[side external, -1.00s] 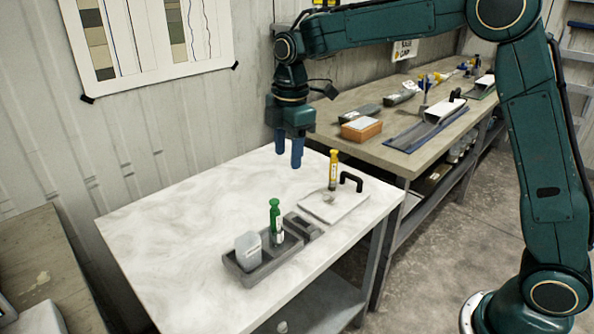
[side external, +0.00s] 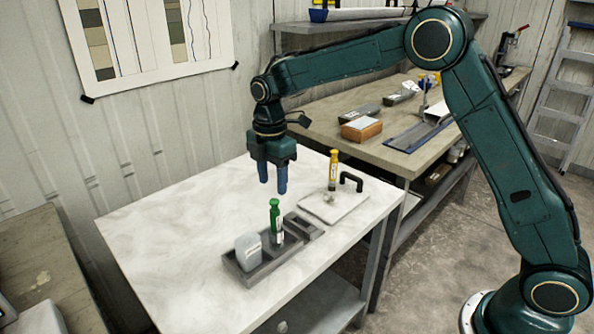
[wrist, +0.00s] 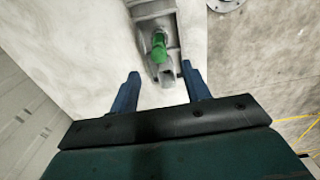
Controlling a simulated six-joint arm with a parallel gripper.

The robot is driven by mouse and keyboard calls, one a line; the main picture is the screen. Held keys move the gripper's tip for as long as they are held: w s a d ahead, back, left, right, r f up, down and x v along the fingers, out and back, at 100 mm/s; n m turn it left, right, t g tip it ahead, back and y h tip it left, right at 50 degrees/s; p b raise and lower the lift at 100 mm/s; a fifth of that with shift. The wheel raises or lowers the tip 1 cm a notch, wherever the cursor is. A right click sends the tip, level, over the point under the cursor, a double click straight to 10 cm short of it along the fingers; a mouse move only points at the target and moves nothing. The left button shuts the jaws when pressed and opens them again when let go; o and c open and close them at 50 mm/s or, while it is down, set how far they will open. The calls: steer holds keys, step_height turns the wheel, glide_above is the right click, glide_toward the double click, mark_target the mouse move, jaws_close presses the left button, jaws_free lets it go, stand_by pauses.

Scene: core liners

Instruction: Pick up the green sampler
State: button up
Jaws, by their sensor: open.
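The green sampler (side external: 275,218) stands upright in a compartment of the grey tray (side external: 245,274) on the white-topped table. It has a green cap and a pale label low on its body. In the wrist view the green sampler (wrist: 158,52) shows from above, beyond the fingertips and roughly between them. My gripper (side external: 273,188) is open and empty, with its blue fingers pointing down above the table, behind the sampler and higher than it. The wrist view shows the gripper's two fingers (wrist: 160,80) spread apart. The sampler's lower end is hidden in the tray.
A pale translucent container (side external: 248,250) sits in the tray beside the sampler. The table's left part is clear. A longer bench (side external: 385,155) with tools stands behind.

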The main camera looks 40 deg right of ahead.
mark_target(274, 201)
steer(key=shift+f, duration=2.5)
steer(key=shift+f, duration=2.6)
jaws_close()
